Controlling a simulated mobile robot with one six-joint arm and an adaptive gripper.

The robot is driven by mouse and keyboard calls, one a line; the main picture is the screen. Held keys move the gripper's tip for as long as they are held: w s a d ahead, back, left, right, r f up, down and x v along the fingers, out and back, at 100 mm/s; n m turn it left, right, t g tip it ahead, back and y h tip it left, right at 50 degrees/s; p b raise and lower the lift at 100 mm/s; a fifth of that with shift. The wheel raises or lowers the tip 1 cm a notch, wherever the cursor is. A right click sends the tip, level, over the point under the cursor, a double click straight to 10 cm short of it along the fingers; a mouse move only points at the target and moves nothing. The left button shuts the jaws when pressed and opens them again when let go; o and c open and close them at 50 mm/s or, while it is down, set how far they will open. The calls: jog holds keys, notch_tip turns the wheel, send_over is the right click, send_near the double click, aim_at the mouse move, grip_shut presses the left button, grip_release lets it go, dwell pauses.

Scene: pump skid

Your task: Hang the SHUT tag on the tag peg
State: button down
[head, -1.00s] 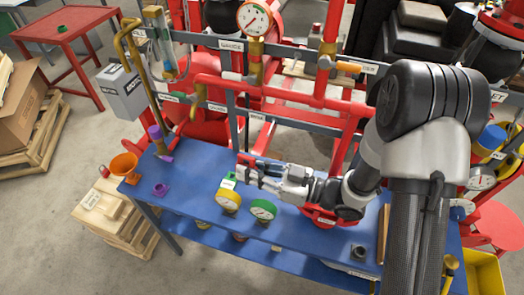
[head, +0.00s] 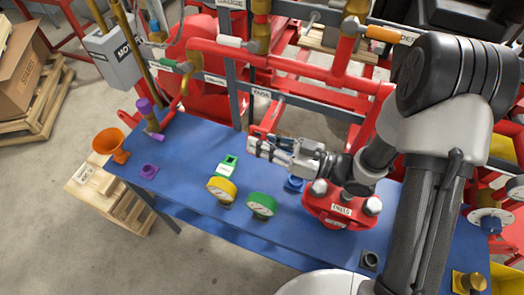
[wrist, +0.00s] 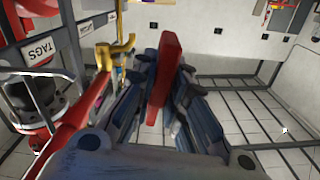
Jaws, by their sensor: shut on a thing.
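My gripper (head: 254,149) is shut on a red tag (wrist: 165,75). In the wrist view the tag is a flat red slab standing between the two dark fingers (wrist: 168,118). No lettering on it can be read. In the head view my gripper is above the back part of the blue bench, in front of the rail with the TAGS label (head: 262,93). That label also shows at the left of the wrist view (wrist: 40,50), apart from the tag. The tag peg cannot be made out in either view.
Red pipes (head: 300,72) and grey rails cross behind.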

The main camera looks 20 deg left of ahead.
jog(key=shift+f+b, duration=0.75)
jog(key=shift+f, duration=0.35)
jog(key=w, duration=0.5)
jog(key=shift+w+d+f, duration=0.15)
jog(key=shift+d, duration=0.05)
jog(key=shift+d, duration=0.25)
dwell(0.7)
jog(key=shift+w, duration=0.6)
dwell(0.3)
